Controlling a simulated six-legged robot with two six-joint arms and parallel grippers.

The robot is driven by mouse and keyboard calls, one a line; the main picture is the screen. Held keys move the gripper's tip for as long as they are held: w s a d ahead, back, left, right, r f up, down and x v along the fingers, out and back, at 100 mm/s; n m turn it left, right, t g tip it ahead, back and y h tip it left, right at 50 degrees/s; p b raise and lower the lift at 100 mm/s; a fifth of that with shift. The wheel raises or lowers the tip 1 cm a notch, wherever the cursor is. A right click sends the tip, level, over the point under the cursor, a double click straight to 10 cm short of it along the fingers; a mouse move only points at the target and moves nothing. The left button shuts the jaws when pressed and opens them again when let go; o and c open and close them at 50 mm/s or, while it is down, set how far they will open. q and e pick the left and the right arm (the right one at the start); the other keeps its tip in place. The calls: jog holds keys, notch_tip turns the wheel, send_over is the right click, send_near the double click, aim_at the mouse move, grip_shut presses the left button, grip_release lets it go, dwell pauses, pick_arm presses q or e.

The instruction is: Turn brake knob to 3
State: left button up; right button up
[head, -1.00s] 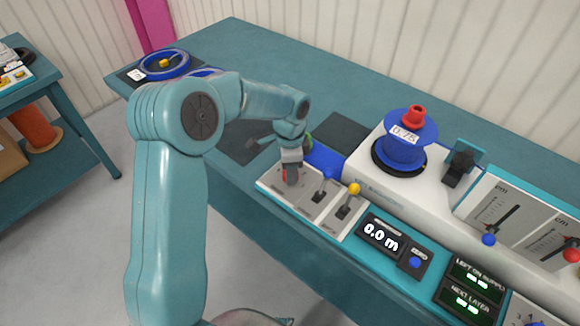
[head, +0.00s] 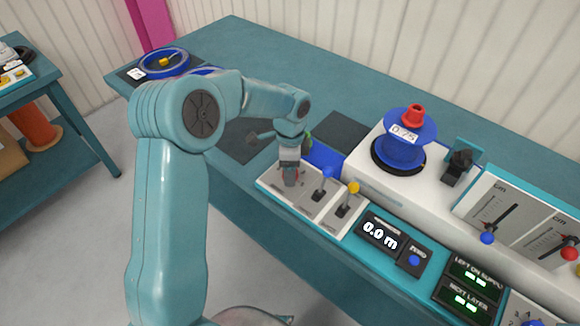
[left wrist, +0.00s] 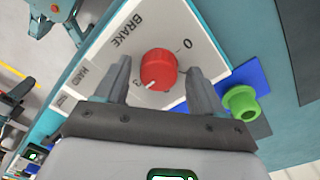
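The brake knob (left wrist: 158,68) is round and red, on a white panel (left wrist: 190,28) marked BRAKE, HARD, 0 and 3. In the left wrist view its white pointer line is turned toward the lower left, close to the 3. My left gripper (left wrist: 159,66) is open, with one finger on each side of the knob and a visible gap to it in that view. In the head view the left gripper (head: 290,180) is over the panel's left part and mostly hides the knob. My right gripper is not in view.
Beside the knob are a blue-tipped lever (head: 327,173) and a yellow-tipped lever (head: 353,188). A display (head: 380,235) reads 0.0 m. A blue reel (head: 405,145) stands on the white housing behind. A green part (left wrist: 241,101) lies close to the right finger.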

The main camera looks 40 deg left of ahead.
pick_arm(q)
notch_tip(320, 180, up, 16)
jog(key=shift+w+a+r+p, duration=0.15)
jog(key=shift+w+p, duration=0.1)
jog(key=shift+p, duration=0.1)
dwell(0.8)
